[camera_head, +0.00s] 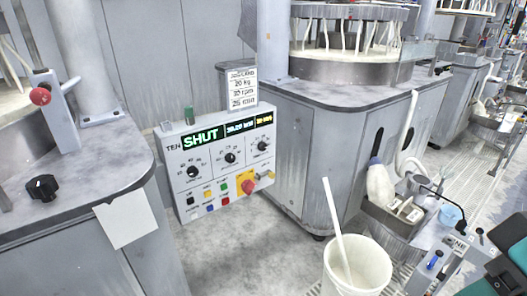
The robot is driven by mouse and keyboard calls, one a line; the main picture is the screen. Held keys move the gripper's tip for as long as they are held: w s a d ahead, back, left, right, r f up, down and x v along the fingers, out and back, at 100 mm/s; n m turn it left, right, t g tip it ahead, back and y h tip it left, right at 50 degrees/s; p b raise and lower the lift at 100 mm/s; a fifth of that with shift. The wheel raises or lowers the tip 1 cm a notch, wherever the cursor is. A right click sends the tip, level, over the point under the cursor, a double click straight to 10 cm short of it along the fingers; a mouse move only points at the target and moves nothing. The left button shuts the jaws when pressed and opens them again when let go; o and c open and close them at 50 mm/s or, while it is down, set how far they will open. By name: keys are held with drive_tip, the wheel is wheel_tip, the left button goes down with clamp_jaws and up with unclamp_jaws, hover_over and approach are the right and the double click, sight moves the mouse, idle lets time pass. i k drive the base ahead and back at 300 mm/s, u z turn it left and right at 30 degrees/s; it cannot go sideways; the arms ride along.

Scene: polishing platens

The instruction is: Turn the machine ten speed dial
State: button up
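The machine ten control panel (220,178) is a pale box marked "TEN", between two grey machines at the left of centre. Its display (201,141) reads "SHUT" in green, with smaller readouts to its right. Three black dials sit in a row below: the left dial (193,171), the middle dial (230,158) and the right dial (263,146). Their captions are too small to tell which is the speed dial. My gripper is not in view, and nothing covers the panel face.
A red knob on a yellow plate (247,184) and several coloured buttons sit below the dials. A white bucket (355,268) stands at the front. Grey machine cabinets (330,125) flank the panel; floor (240,245) below it is clear.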

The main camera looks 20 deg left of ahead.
sight(229, 158)
drive_tip(key=u, duration=0.45)
drive_tip(key=i, duration=0.9)
drive_tip(key=u, duration=0.75)
